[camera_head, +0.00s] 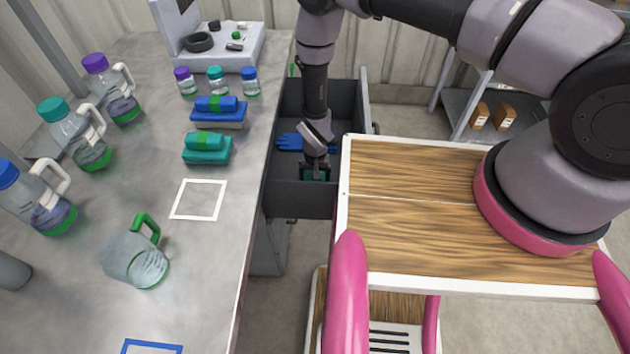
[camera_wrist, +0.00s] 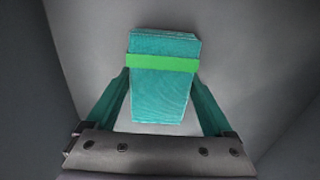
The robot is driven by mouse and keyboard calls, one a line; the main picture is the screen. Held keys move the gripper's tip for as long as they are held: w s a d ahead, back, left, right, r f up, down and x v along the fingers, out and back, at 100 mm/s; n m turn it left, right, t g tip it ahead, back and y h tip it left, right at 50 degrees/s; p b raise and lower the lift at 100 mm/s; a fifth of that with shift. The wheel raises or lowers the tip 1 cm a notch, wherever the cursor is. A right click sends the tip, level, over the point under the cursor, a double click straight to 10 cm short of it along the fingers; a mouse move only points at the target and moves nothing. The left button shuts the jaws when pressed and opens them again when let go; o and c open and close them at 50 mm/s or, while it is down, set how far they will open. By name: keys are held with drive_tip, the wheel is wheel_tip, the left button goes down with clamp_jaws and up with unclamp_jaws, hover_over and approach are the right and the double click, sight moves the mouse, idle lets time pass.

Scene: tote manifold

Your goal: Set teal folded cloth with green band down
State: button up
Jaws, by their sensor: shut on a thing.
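The teal folded cloth with the green band (camera_wrist: 162,92) fills the middle of the wrist view, between the two fingers of my gripper (camera_wrist: 162,78). The gripper is shut on it. In the head view my gripper (camera_head: 315,170) points down inside the open dark drawer (camera_head: 300,198), near its front end. Only a small dark teal patch shows there, and the arm hides most of the cloth. Whether the cloth touches the drawer floor cannot be told.
A blue item (camera_head: 290,142) lies in the drawer beside my gripper. My wood-topped base stands right.

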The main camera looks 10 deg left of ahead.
drive_tip(key=shift+f, duration=0.1)
drive_tip(key=o, duration=1.2)
wheel_tip(320, 180, up, 12)
drive_tip(key=shift+r, duration=0.15)
